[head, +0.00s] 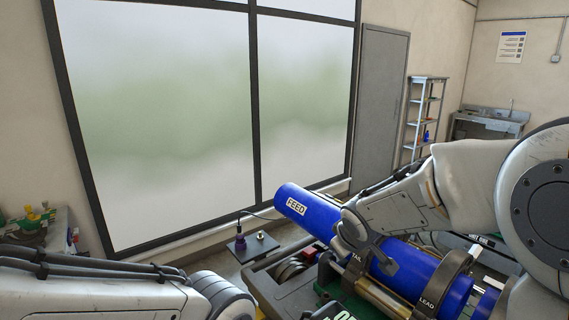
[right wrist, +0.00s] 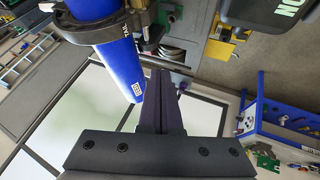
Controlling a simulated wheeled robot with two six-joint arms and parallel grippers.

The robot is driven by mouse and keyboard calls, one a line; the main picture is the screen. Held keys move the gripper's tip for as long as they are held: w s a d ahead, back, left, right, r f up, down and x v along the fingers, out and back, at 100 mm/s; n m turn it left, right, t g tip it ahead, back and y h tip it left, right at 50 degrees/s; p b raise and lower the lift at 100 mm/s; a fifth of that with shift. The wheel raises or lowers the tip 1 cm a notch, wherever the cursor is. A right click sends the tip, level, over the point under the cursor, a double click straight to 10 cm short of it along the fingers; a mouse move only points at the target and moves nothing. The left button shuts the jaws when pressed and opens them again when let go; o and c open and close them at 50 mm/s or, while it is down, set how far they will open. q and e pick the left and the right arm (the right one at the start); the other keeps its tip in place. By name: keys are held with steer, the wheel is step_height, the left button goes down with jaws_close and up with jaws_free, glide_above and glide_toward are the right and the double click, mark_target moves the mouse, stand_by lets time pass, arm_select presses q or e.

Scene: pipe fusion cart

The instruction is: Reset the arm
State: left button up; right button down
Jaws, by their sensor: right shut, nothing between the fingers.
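My right arm (head: 400,207) reaches in from the right over the blue pipe marked FEED (head: 310,212). In the right wrist view my right gripper (right wrist: 160,78) has its dark fingers together with nothing between them. The blue pipe (right wrist: 122,68) lies just beside the fingers in that view; whether they touch is hard to tell. My left arm (head: 90,295) lies along the bottom left, and its gripper is out of the frame.
The pipe sits in clamps marked TAIL and LEAD (head: 440,282) on the cart. A small dark plate (head: 253,246) with a purple connector (head: 240,243) stands left of it. A shelf (head: 425,115) and a sink (head: 490,125) are at the back. A blue-framed bench (right wrist: 285,125) shows in the wrist view.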

steer(key=s+a+g, duration=0.1)
steer(key=s+a, duration=0.1)
steer(key=s, duration=0.2)
steer(key=s+a+f+g, duration=0.1)
steer(key=s+a, duration=0.1)
steer(key=s, duration=0.2)
steer(key=s+a, duration=0.2)
steer(key=s, duration=0.2)
steer(key=shift+a+f+g+y, duration=0.1)
steer(key=shift+f+g+y, duration=0.3)
steer(key=s+a+f+g+b, duration=0.1)
steer(key=s+f+g, duration=0.1)
steer(key=s, duration=0.8)
steer(key=s+a+f+g, duration=0.1)
steer(key=s+f+g, duration=0.15)
steer(key=s, duration=0.75)
step_height(320, 180, down, 6)
steer(key=w+b, duration=0.1)
steer(key=b, duration=0.6)
steer(key=shift+a+f+y, duration=0.2)
steer(key=shift+y, duration=0.1)
steer(key=shift+a+n, duration=0.15)
steer(key=shift+n, duration=0.15)
